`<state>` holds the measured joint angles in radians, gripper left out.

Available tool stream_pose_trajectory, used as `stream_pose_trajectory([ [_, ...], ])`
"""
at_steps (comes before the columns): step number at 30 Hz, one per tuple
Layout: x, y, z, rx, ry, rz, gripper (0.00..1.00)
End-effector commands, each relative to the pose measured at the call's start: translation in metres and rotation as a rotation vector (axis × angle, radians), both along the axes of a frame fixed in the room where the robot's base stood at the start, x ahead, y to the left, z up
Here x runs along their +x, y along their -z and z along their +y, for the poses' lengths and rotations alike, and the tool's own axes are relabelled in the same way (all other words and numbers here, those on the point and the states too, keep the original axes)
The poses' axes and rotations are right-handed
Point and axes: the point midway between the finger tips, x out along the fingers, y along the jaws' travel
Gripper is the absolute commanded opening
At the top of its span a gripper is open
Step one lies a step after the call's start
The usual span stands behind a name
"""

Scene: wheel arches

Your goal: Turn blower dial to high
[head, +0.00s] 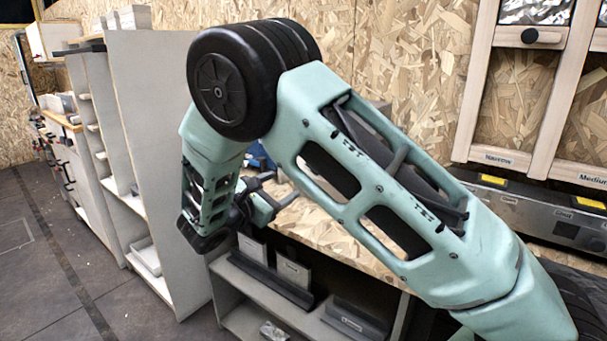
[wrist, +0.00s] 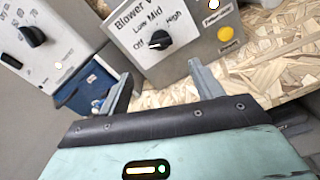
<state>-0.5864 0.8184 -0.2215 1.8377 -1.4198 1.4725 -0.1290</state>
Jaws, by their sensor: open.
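The blower dial (wrist: 160,39) is a round black knob on a grey panel (wrist: 190,58) in the wrist view. The panel reads "Blower", with Low, Mid and High printed around the dial. A small pale mark shows at the knob's left side, toward an Off label; its exact setting is hard to read. My gripper (wrist: 164,82) is open and empty, its two fingers apart below the dial in the picture and not touching it. In the head view my gripper (head: 276,190) is over the wooden bench, partly behind my arm; the dial is hidden there.
Left of the blower panel are a second panel with a black knob (wrist: 33,36) and a blue bin (wrist: 98,75). A yellow button (wrist: 227,33) sits right of the dial. Bare chipboard bench (wrist: 285,65) lies to the right. A tall grey shelf unit (head: 155,130) stands left of my arm.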

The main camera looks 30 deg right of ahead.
Motion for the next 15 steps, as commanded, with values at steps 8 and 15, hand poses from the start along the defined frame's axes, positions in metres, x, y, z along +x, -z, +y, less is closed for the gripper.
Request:
stream_pose_trajectory([
  [8,0.019,0.0,-0.057,0.001,0.004,0.0,0.65],
  [15,0.033,0.0,-0.094,0.002,0.004,-0.001,0.65],
])
